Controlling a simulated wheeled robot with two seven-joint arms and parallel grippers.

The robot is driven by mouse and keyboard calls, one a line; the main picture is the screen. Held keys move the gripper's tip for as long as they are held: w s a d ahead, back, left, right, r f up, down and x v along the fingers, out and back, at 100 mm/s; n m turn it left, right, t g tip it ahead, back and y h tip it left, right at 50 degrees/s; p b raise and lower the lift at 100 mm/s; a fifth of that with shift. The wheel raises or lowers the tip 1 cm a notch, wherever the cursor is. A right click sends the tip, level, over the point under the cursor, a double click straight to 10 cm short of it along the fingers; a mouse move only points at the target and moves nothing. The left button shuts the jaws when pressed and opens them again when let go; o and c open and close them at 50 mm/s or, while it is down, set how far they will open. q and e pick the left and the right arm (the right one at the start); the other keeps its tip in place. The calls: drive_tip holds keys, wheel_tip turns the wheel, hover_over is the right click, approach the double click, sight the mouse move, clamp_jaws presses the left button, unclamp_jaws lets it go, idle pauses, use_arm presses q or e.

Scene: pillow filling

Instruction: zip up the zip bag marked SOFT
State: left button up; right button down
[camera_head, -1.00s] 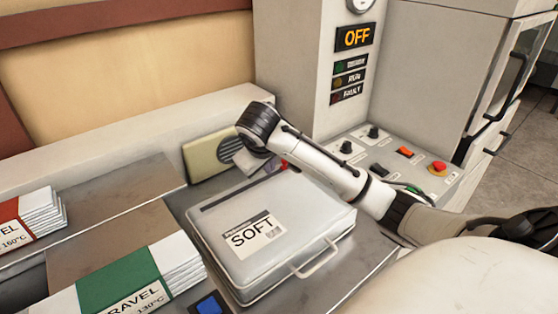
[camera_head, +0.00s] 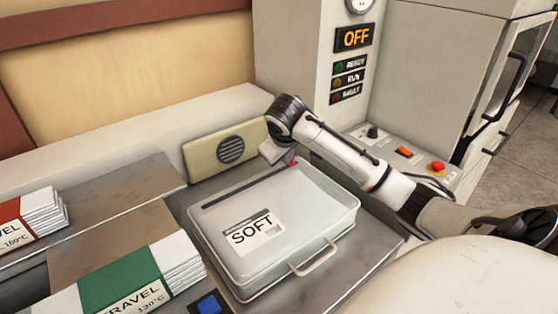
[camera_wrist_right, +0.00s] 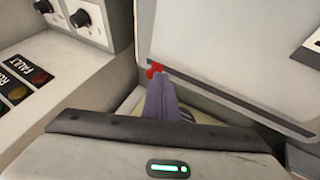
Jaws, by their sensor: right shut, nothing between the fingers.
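The zip bag marked SOFT (camera_head: 300,207) lies flat, a pale grey case with a white label and a front handle. Its dark zip strip (camera_head: 238,188) runs along the back of its top. The red zip pull (camera_head: 292,163) shows at the far right end; it also shows in the right wrist view (camera_wrist_right: 154,71). My right gripper (camera_head: 287,158) is at that far right corner. Its fingers (camera_wrist_right: 161,85) are shut with nothing between them, their tips at or just by the red pull; contact is unclear. My left gripper is not in view.
A beige panel with a round dark grille (camera_head: 231,150) stands behind the bag. A control panel with knobs, an orange switch and a red button (camera_head: 438,166) is at right. Green-banded packets (camera_head: 125,280) and a blue button (camera_head: 209,305) are at front left.

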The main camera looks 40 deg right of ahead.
drive_tip(key=shift+a, duration=0.1)
drive_tip(key=shift+a, duration=0.35)
drive_tip(key=a, duration=0.3)
drive_tip(key=shift+r, duration=0.3)
drive_tip(key=v, duration=1)
drive_tip(key=shift+s, duration=0.1)
